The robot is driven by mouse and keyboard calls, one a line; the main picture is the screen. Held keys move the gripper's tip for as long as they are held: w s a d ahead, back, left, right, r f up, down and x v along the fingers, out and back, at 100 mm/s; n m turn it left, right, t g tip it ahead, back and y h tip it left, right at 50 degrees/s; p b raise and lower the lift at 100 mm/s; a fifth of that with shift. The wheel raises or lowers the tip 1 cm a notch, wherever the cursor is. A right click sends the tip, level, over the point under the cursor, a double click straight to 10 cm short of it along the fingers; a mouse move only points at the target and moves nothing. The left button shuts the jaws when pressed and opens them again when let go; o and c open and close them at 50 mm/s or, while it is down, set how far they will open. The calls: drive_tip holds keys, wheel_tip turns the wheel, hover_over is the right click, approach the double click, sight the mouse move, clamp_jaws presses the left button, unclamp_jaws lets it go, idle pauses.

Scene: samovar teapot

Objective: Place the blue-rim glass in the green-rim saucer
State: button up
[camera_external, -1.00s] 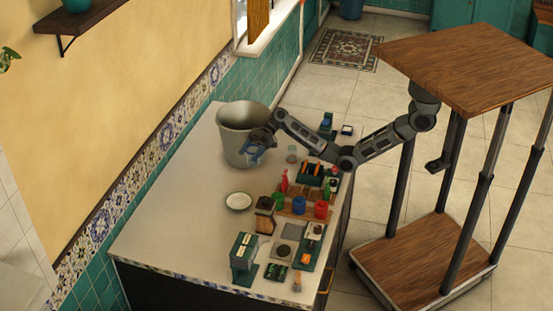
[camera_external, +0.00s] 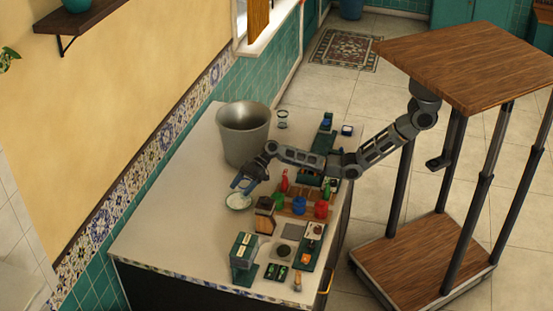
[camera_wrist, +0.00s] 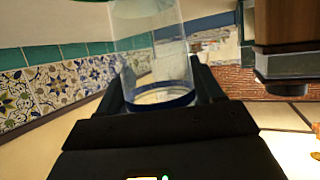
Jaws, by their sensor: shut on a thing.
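The blue-rim glass (camera_wrist: 160,65) is clear, with a dark blue band at the end nearest the wrist camera. My gripper (camera_external: 243,184) is shut on it, with dark fingers on either side of the glass in the wrist view (camera_wrist: 165,88). In the external view the gripper and glass are at the saucer's upper edge. The saucer (camera_external: 238,204) is small and pale with a dark greenish rim, lying on the counter. The gripper and glass partly cover it. I cannot tell whether the glass touches the saucer.
A large grey metal bucket (camera_external: 243,140) stands behind the gripper. A brown box (camera_external: 265,215), a wooden rack with red, green and blue items (camera_external: 300,204) and a teal machine (camera_external: 243,256) stand to the right and front. Another clear glass (camera_external: 282,121) stands far back. The counter's left side (camera_external: 175,215) is clear.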

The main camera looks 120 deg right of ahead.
sight(241, 194)
wheel_tip(241, 194, down, 2)
drive_tip(key=shift+f, duration=0.1)
drive_tip(key=shift+f+b, duration=0.3)
drive_tip(key=shift+b, duration=0.1)
drive_tip(key=shift+f, duration=0.15)
drive_tip(key=o, duration=1.1)
drive_tip(key=shift+r+p, duration=0.5)
drive_tip(key=shift+r, duration=0.1)
drive_tip(key=v, duration=1.2)
